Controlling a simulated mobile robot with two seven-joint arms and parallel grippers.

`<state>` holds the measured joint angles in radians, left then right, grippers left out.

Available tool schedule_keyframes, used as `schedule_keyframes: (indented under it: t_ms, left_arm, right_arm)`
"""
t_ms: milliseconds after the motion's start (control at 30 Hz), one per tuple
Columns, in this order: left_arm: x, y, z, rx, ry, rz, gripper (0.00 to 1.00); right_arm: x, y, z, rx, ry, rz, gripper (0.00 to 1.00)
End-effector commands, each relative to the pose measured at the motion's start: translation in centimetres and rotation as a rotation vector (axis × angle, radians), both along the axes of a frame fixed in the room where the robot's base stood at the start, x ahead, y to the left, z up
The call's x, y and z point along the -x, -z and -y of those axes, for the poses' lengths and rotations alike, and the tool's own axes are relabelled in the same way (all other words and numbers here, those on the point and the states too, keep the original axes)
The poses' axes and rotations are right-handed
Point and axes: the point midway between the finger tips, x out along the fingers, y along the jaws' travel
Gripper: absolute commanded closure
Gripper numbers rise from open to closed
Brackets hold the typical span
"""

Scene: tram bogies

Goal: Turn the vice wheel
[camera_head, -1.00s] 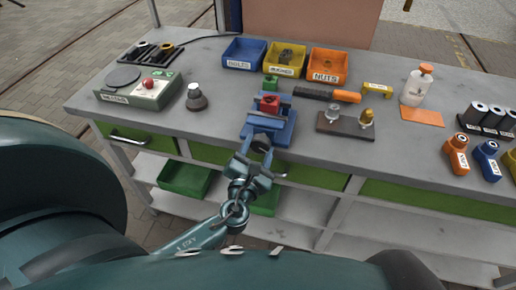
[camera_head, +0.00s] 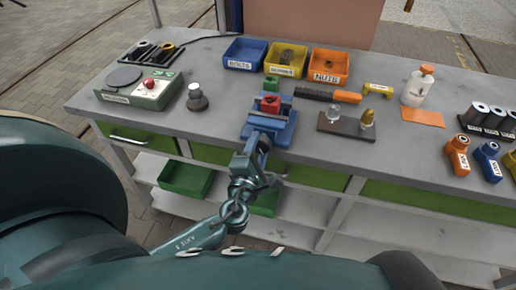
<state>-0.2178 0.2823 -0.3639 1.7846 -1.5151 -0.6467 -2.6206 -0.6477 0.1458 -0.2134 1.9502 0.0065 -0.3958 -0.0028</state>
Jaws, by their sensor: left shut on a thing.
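The blue vice (camera_head: 272,128) stands at the front edge of the grey workbench, with a red block (camera_head: 270,104) between its jaws. The vice wheel (camera_head: 263,147) is on the vice's front side and is mostly hidden behind my gripper. My left gripper (camera_head: 256,154) reaches up from below to the front of the vice. It is shut on the wheel, and its hand is rolled, with one finger above the other. My right gripper is not in view.
Bins in blue (camera_head: 245,53), yellow (camera_head: 285,58) and orange (camera_head: 328,66) stand behind the vice. A green test box (camera_head: 140,90) is at the left. A dark stand (camera_head: 346,127) is right of the vice.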

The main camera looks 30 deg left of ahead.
Motion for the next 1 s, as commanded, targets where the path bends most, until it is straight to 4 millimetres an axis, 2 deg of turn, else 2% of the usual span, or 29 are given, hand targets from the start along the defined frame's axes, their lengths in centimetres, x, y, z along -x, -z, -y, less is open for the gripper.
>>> schedule_keyframes:
  t_ms: [500, 533, 800, 1000]
  left_arm:
    - [-0.10, -0.22, -0.12, -0.019, -0.003, 0.001, 0.75]
    - [-0.10, -0.22, -0.12, -0.019, -0.003, 0.001, 0.51]
    - [-0.05, -0.11, -0.06, -0.018, -0.002, -0.002, 0.30]
    - [-0.02, -0.04, -0.04, -0.018, -0.001, -0.004, 0.30]
  right_arm:
    - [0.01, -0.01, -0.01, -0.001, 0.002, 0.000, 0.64]
    - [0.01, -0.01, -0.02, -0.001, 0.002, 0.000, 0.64]
    - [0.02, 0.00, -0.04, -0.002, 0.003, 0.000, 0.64]
    - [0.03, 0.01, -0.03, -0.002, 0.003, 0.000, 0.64]
